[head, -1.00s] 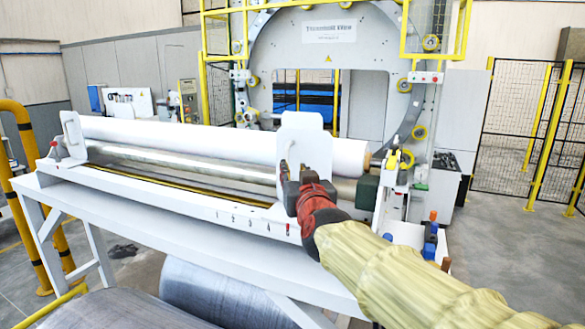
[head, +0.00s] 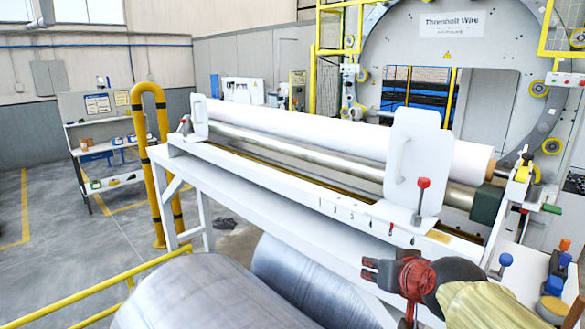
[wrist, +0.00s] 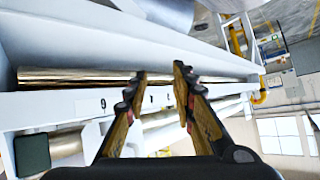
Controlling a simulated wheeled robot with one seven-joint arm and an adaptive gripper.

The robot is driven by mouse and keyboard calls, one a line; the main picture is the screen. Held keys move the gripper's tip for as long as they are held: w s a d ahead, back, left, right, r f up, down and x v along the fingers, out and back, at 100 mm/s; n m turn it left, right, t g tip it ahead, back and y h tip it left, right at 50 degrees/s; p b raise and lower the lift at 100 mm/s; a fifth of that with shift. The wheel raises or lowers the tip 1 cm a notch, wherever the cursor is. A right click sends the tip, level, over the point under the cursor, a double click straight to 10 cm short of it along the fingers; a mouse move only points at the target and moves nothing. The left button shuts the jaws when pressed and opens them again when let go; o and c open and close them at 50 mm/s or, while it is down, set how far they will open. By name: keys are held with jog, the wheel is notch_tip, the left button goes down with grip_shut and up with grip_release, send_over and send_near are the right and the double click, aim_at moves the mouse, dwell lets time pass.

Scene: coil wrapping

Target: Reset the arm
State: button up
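My gripper (head: 368,269) is at the lower right of the head view, in front of the white bench (head: 270,225) and below its front rail, pointing left. In the wrist view, its two fingers (wrist: 160,72) stand apart with nothing between them. A red-knobbed lever (head: 421,200) stands upright in front of the right white end plate (head: 412,150), clear of my gripper. A long white roll (head: 290,125) lies above a shiny metal roller (head: 300,155) on the bench.
Large grey film-wrapped coils (head: 190,295) lie under and before the bench. A yellow post rail (head: 140,130) stands at its left end. The ring wrapping machine (head: 400,30) is behind. Colored knobs (head: 553,285) stand at right. Floor at left is open.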

jog(key=s+f+n+g+b, duration=0.1)
jog(key=s+f+g+b, duration=0.4)
jog(key=s+f+b, duration=0.9)
jog(key=s+f, duration=0.9)
jog(key=f, duration=0.3)
jog(key=shift+s+h+b, duration=0.3)
jog(key=shift+s+h, duration=0.1)
